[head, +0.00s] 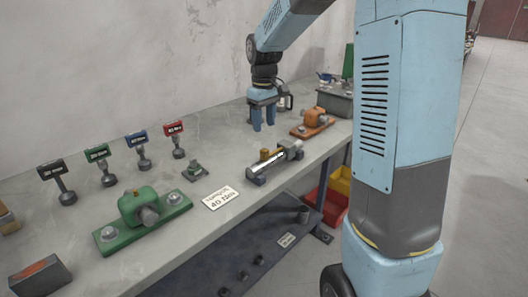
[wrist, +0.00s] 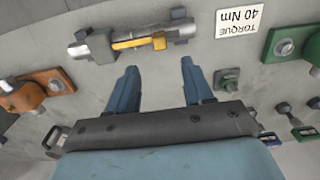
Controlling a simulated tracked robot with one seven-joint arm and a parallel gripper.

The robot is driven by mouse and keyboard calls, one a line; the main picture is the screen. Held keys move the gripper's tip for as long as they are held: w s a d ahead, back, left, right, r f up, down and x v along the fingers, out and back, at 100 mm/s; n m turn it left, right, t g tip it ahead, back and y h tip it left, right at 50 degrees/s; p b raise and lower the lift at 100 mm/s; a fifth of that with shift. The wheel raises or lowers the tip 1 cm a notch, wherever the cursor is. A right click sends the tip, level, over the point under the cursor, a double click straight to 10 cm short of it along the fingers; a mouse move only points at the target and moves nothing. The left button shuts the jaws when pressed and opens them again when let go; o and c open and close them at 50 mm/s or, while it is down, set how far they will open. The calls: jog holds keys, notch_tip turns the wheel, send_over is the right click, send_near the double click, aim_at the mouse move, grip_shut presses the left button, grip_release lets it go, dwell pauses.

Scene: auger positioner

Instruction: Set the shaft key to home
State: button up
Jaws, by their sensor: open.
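A silver shaft (head: 293,148) lies on small dark supports on the bench, near its front edge. A yellow key-like piece (head: 265,154) sits at the shaft. In the wrist view the shaft (wrist: 183,32) is near the top, with the yellow piece (wrist: 138,43) lying along its middle. My gripper (head: 263,118) points down over the bench, behind the shaft in the head view. In the wrist view my gripper (wrist: 159,68) has its two blue fingers wide apart with nothing between them, clear of the shaft. No home mark is readable.
A torque card reading 40 Nm (head: 220,198) lies by a green bearing block (head: 110,236). An orange bearing block (head: 300,130) is at the right. Several tagged tools, one red (head: 173,129), stand at the back left. Red and yellow bins (head: 341,181) sit below.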

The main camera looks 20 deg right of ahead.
aim_at(264, 149)
notch_tip(264, 149, down, 11)
jog(key=shift+f, duration=0.1)
dwell(0.3)
grip_shut()
dwell(0.5)
